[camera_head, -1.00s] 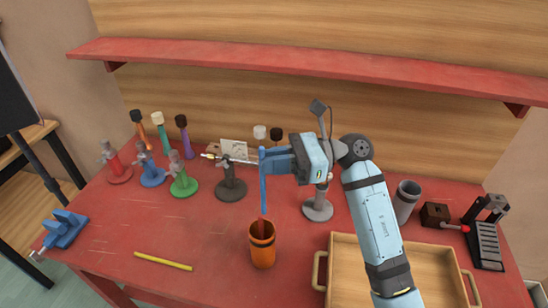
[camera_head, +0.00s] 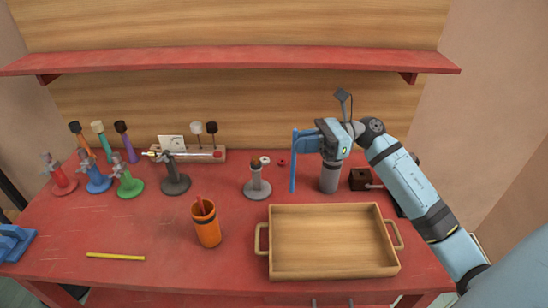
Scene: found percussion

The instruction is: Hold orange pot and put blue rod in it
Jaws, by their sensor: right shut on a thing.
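The orange pot (camera_head: 207,228) stands upright on the red table, left of the wooden tray. A red stick (camera_head: 201,205) leans inside it and shows above its rim. My right gripper (camera_head: 298,142) is shut on the blue rod (camera_head: 293,172), near the rod's upper part. The rod hangs upright, right of and behind the pot in the picture, apart from it. Whether its lower end touches the table I cannot tell. My left gripper is not in view.
The wooden tray (camera_head: 331,270) with two handles stands front right. A grey stand (camera_head: 257,188) is close left of the rod; a grey cup (camera_head: 330,180) is behind the gripper. A yellow stick (camera_head: 116,257) lies front left. Coloured stands line the back left, below a red shelf (camera_head: 230,60).

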